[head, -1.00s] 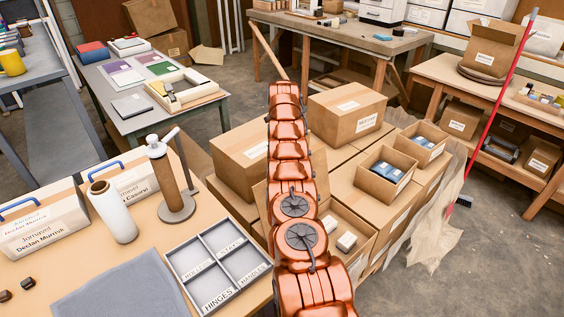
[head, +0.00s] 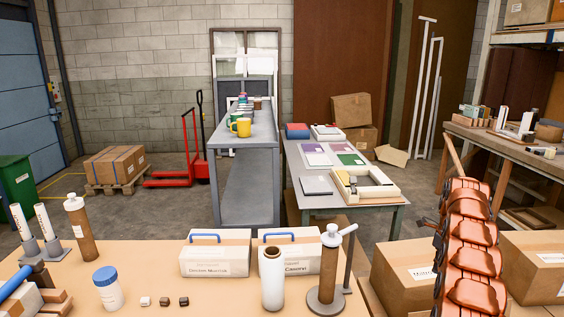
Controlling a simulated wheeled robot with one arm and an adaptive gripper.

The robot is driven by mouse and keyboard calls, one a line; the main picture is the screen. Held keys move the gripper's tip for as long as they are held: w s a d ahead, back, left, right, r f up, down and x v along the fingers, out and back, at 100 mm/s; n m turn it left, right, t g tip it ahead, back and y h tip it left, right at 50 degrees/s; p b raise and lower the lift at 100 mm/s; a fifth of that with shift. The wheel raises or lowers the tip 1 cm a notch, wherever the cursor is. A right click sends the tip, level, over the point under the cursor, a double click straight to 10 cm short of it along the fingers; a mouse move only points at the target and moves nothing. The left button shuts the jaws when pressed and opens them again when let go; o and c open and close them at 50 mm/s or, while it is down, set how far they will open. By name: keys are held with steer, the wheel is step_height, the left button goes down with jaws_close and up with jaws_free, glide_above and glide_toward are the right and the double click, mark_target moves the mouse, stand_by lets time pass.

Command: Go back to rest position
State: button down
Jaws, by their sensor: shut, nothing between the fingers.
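My copper-coloured arm (head: 468,245) rises along the right side of the head view, its segments stacked upward from the bottom edge. Its upper end is in front of the wooden bench at the right. My gripper does not show. A small dark part sticks out to the left of the arm, too small to make out. The arm stands in front of cardboard boxes (head: 402,275) and hides part of them. No object is seen held along the visible part of the arm.
Behind are a grey table (head: 245,170) and a green-grey table (head: 312,205). Open floor lies at the left around a red pallet jack (head: 185,160).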

steer(key=s+a+r+n, duration=0.4)
steer(key=a+r+n, duration=0.45)
steer(key=a, duration=0.55)
steer(key=s+a+r+n, duration=0.6)
steer(key=s+a+n, duration=0.2)
steer(key=s+a, duration=0.35)
steer(key=s+a+f+n, duration=0.1)
steer(key=s+a+n, duration=0.2)
steer(key=s, duration=0.7)
steer(key=s+a+f+n+g, duration=0.1)
steer(key=s+a+n, duration=0.3)
steer(key=s, duration=0.6)
steer(key=s+a+f+n, duration=0.2)
steer(key=s+a+n, duration=0.2)
steer(key=s+n, duration=0.3)
steer(key=s, duration=0.3)
steer(key=shift+s+a+f+g, duration=0.2)
steer(key=shift+s+f+g, duration=0.1)
steer(key=shift+f, duration=0.1)
